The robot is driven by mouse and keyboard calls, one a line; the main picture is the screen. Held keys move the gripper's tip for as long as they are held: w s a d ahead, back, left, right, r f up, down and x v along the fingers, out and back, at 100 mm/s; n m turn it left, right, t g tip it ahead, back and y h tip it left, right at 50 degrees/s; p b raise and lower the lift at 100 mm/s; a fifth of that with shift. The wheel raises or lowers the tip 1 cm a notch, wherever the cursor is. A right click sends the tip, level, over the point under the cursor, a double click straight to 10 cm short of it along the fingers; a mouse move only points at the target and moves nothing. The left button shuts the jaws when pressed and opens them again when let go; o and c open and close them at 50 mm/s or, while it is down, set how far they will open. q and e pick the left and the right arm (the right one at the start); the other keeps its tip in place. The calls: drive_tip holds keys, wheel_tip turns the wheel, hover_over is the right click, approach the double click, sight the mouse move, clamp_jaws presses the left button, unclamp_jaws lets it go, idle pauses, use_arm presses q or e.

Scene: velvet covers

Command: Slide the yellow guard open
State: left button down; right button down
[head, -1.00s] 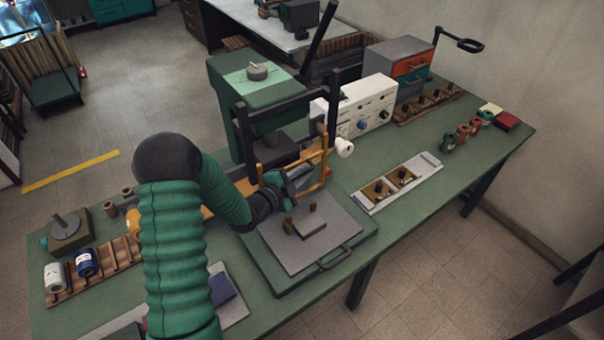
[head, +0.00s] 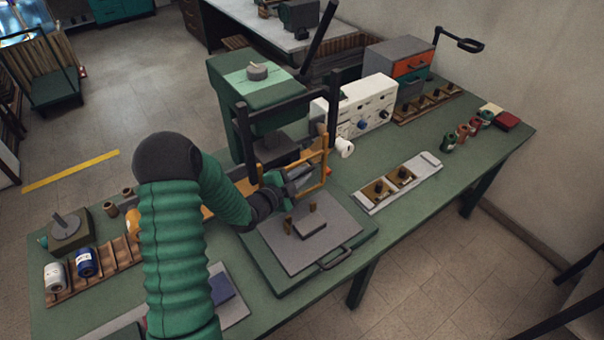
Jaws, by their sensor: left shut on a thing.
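The yellow guard (head: 325,158) is an orange-yellow upright frame at the front of the green press (head: 240,95), behind the grey plate. My left gripper (head: 297,178) reaches in from the left and is shut on the yellow guard at its lower part. The fingers and the gripped bar overlap, so the exact contact is hard to see. My right gripper is not in view.
A grey plate with a handle (head: 305,235) and a small block lies before the guard. A white control box (head: 362,105) stands right of the press. A pale tray (head: 400,182) lies further right.

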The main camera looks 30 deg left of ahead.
use_arm(q)
drive_tip(key=shift+s+f, duration=0.1)
idle(0.4)
drive_tip(key=shift+a+r, duration=0.1)
drive_tip(key=shift+r, duration=0.2)
wheel_tip(320, 180, up, 18)
drive_tip(key=p, duration=0.8)
drive_tip(key=c, duration=1.5)
unclamp_jaws()
drive_tip(key=shift+f, duration=0.1)
drive_tip(key=shift+c, duration=0.2)
drive_tip(key=shift+o, duration=0.4)
drive_tip(key=shift+f, duration=0.1)
